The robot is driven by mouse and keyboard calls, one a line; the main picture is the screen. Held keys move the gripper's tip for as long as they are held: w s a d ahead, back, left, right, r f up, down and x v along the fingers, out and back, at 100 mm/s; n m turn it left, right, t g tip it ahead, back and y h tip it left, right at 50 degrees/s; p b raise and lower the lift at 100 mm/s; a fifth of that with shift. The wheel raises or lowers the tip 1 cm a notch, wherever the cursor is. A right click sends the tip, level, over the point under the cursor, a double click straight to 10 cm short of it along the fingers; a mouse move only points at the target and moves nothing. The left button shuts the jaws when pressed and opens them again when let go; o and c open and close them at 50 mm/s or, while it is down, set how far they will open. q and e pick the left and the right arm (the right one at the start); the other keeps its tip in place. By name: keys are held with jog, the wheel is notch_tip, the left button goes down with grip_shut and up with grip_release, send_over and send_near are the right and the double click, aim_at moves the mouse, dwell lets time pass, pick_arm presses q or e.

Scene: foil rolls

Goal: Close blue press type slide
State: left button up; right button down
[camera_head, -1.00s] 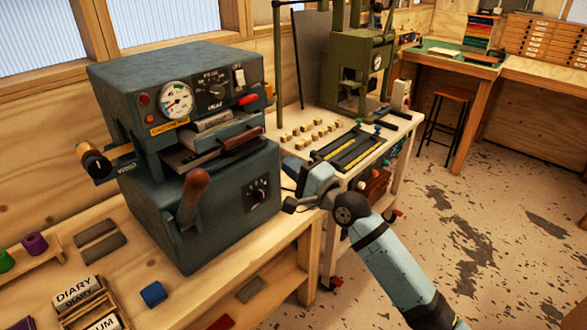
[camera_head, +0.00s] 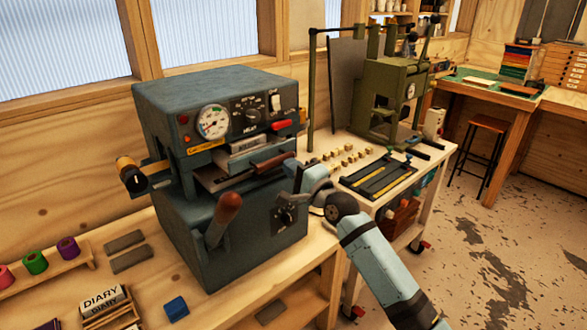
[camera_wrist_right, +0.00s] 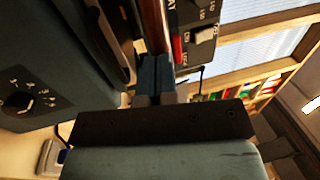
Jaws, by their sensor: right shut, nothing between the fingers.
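The blue-grey press (camera_head: 215,95) stands on the wooden bench, left of centre in the head view. Its type slide (camera_head: 222,180) sticks out of the front opening, with a brown handle (camera_head: 272,163) along its front edge. My right gripper (camera_head: 294,168) is at the right end of that handle, shut and empty. In the right wrist view the closed fingers (camera_wrist_right: 155,65) point at the brown handle (camera_wrist_right: 155,22), very close to it. I cannot tell whether they touch. My left gripper is not in view.
A red-brown lever (camera_head: 224,215) stands up in front of the press, and a knob (camera_head: 131,175) juts out at its left. A green press (camera_head: 390,95) and small type blocks (camera_head: 345,157) are on the table to the right. A blue block (camera_head: 176,308) lies on the near bench.

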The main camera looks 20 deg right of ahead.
aim_at(274, 155)
jog(key=x, duration=0.2)
jog(key=f+b+x, duration=0.1)
jog(key=x, duration=0.5)
jog(key=shift+w+a+f+b, duration=0.1)
jog(key=shift+w+f+b, duration=0.2)
jog(key=shift+f, duration=0.05)
jog(key=shift+r, duration=0.35)
jog(key=shift+r, duration=0.1)
jog(key=shift+s, duration=0.1)
